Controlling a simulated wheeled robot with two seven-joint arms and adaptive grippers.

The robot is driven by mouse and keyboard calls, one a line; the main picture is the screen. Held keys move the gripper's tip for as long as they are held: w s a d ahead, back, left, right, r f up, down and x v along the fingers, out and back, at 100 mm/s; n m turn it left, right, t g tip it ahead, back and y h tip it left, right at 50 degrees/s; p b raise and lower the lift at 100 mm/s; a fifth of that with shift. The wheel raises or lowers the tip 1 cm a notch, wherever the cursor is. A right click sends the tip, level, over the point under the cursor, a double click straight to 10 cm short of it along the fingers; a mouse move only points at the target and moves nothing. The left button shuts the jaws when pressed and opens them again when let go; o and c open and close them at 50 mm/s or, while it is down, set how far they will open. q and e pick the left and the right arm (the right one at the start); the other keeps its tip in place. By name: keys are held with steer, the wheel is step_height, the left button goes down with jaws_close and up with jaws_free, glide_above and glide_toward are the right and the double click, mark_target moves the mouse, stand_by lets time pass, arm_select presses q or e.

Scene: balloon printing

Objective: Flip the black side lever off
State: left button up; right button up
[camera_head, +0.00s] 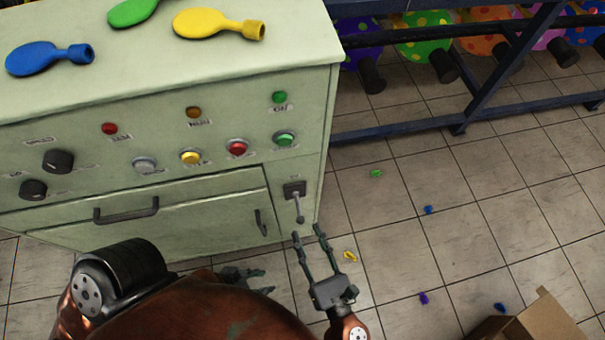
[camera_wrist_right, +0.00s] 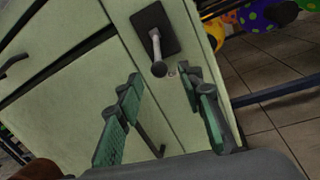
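The side lever (camera_head: 298,208) is a grey stick with a rounded end on a black plate (camera_head: 294,189), low at the right end of the pale green machine's front. It hangs pointing downward. In the right wrist view the lever's knob (camera_wrist_right: 158,68) shows just beyond and between the fingertips, below its black plate (camera_wrist_right: 152,27). My right gripper (camera_head: 308,233) is open and empty just below the lever, apart from it; its green-padded fingers also show in the right wrist view (camera_wrist_right: 160,85). My left gripper (camera_head: 265,281) is low, partly hidden behind my copper arm, with its fingers apart and empty.
The green machine (camera_head: 220,211) has knobs, coloured buttons, a drawer handle (camera_head: 126,210) and a door handle (camera_head: 261,222) left of the lever. Balloons lie on its top. A blue rack (camera_head: 459,128) stands at the right. Small scraps and a cardboard box (camera_head: 545,322) lie on the tiled floor.

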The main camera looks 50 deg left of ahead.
steer(key=v, duration=0.6)
steer(key=shift+d, duration=0.35)
